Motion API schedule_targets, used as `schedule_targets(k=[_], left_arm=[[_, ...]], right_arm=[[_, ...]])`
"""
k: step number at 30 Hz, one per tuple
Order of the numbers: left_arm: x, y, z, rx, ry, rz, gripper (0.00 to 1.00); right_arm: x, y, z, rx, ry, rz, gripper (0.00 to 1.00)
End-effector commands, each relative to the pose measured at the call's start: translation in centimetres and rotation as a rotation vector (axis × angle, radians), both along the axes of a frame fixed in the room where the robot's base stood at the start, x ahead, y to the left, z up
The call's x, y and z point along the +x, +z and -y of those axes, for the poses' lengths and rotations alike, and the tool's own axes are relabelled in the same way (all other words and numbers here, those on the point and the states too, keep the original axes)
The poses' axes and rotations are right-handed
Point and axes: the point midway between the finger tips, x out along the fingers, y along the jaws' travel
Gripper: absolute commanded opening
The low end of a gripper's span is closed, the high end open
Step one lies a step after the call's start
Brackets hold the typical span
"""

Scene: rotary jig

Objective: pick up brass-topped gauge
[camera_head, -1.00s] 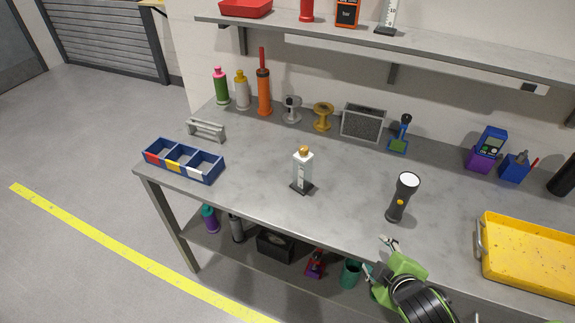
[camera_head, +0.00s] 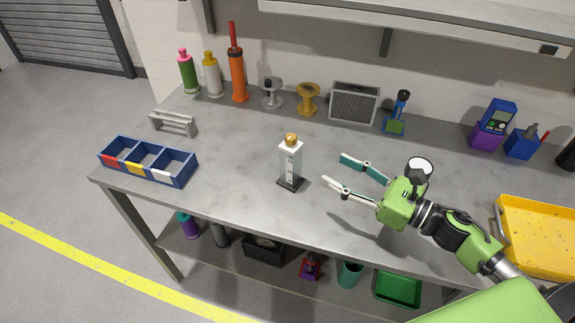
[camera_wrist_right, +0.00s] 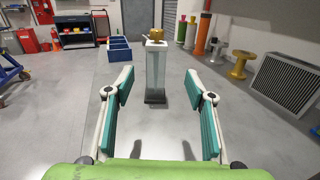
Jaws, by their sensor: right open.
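The brass-topped gauge (camera_head: 291,164) stands upright on the workbench, a clear and white column on a dark base with a brass knob on top. In the right wrist view the gauge (camera_wrist_right: 155,70) stands ahead, centred between the fingers. My right gripper (camera_head: 334,170) is open and empty, just to the right of the gauge, fingers pointing at it and not touching. The right gripper's fingers also show spread in the right wrist view (camera_wrist_right: 158,85). My left gripper is not in view.
A flashlight (camera_head: 420,167) is partly hidden behind my right gripper. A blue divided bin (camera_head: 148,161) lies left, a yellow tray (camera_head: 540,232) right. Spools (camera_head: 308,98), bottles, a grey speaker-like box (camera_head: 354,102) and a blue tool stand along the back. The bench around the gauge is clear.

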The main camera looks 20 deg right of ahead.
Motion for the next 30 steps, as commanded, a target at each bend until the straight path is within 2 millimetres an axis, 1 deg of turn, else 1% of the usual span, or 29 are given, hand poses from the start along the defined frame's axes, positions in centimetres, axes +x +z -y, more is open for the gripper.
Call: schedule_targets(k=[1,5,11,18,21,27,30], left_arm=[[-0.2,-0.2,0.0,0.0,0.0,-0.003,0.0],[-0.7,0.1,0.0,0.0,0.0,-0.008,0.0],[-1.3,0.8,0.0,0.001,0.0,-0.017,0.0],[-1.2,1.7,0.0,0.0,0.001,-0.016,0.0],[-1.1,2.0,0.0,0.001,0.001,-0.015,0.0],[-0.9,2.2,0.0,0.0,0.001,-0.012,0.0],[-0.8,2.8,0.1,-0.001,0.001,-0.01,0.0]], right_arm=[[-0.1,-0.2,-0.1,-0.016,0.012,0.01,0.5],[0.4,0.0,-0.6,-0.029,0.023,0.021,0.5],[2.5,0.3,-2.2,-0.026,0.021,0.022,0.5],[5.1,0.2,-4.2,-0.024,0.02,0.02,0.5],[5.9,0.1,-4.9,-0.024,0.019,0.018,0.5],[6.6,0.0,-5.5,-0.024,0.02,0.018,0.5],[7.1,0.2,-6.0,-0.023,0.02,0.017,0.5]])
